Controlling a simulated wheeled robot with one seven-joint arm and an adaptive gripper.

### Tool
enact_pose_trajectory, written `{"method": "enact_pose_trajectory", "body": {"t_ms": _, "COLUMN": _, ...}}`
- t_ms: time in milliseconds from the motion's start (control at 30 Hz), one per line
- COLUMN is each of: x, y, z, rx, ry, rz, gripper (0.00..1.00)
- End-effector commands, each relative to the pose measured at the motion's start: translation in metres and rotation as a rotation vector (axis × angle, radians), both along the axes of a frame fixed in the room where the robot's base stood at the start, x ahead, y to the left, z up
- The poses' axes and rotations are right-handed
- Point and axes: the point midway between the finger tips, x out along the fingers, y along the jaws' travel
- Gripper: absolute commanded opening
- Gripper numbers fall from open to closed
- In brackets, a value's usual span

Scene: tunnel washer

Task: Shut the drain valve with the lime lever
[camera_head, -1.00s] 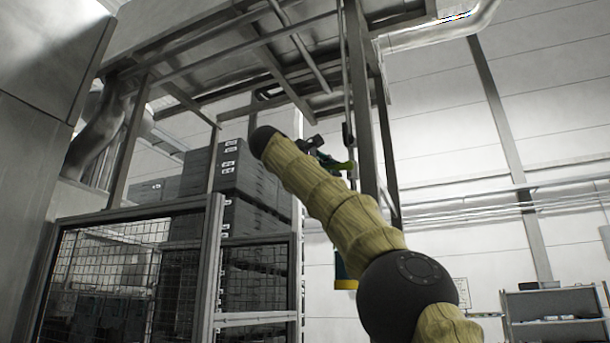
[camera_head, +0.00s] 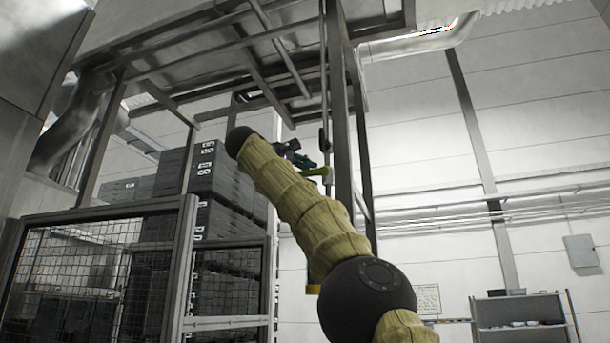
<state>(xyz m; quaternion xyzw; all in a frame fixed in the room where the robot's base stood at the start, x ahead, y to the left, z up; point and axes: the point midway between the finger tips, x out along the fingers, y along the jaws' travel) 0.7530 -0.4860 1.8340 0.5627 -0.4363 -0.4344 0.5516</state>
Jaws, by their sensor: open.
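The lime lever (camera_head: 316,171) is a small bright bar beside the dark upright post, near the picture's middle. It lies nearly level, with a dark green part (camera_head: 301,160) just to its left, perhaps the valve's body. My gripper (camera_head: 288,147) shows as a small dark shape beyond the black end joint of my arm, just up and left of the green part. It is open. My arm hides much of it, and its fingers are too small to make out. I cannot tell whether it touches the green part or the lever.
A steel frame with posts (camera_head: 340,120) and overhead beams surrounds the lever. Stacked grey crates (camera_head: 213,168) and a mesh fence (camera_head: 85,265) stand at left. A yellow part (camera_head: 313,289) shows low behind my arm. A shelf (camera_head: 520,318) stands far right.

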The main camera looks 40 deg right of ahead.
Motion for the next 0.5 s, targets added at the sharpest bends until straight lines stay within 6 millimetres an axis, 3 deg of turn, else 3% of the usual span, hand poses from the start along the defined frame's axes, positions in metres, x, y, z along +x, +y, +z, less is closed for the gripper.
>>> {"method": "enact_pose_trajectory", "body": {"t_ms": 267, "x": -0.004, "y": 0.019, "z": 0.001, "rx": -0.002, "ry": 0.000, "rz": 0.002, "gripper": 0.41}}
{"method": "enact_pose_trajectory", "body": {"t_ms": 500, "x": -0.016, "y": 0.062, "z": 0.001, "rx": -0.002, "ry": 0.000, "rz": 0.001, "gripper": 0.41}}
